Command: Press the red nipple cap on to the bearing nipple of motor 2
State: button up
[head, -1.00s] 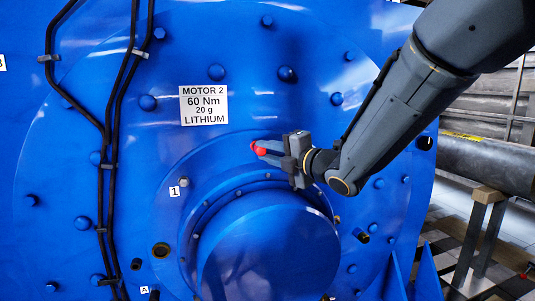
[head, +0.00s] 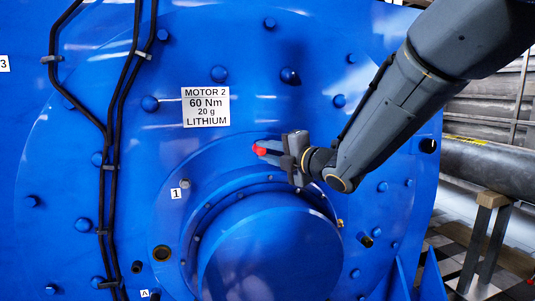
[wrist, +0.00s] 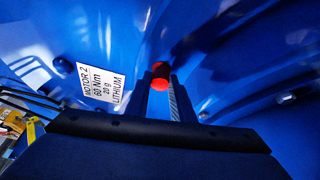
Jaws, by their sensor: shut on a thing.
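The red nipple cap (head: 260,149) is held at the tips of my gripper (head: 268,148), which is shut on it. In the wrist view the cap (wrist: 160,83) sits between the two fingers with a dark end beyond it. Motor 2 (head: 272,250) is a large blue machine with a round protruding hub; its label (head: 205,107) reads 60 Nm, 20 g, lithium. My gripper is in front of the motor face, above the hub. A small brass-coloured fitting (head: 340,222) shows at the hub's right edge; I cannot tell whether it is the bearing nipple.
Blue bolt heads (head: 290,75) stud the motor face. Black cables (head: 110,160) run down its left side. A dark-ended stub (head: 366,240) sticks out right of the hub. A large grey pipe (head: 490,165) rests on a stand (head: 485,230) at the right.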

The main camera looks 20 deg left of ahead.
jog(key=o, duration=1.1)
jog(key=shift+b+v, duration=1.15)
jog(key=shift+v, duration=2.65)
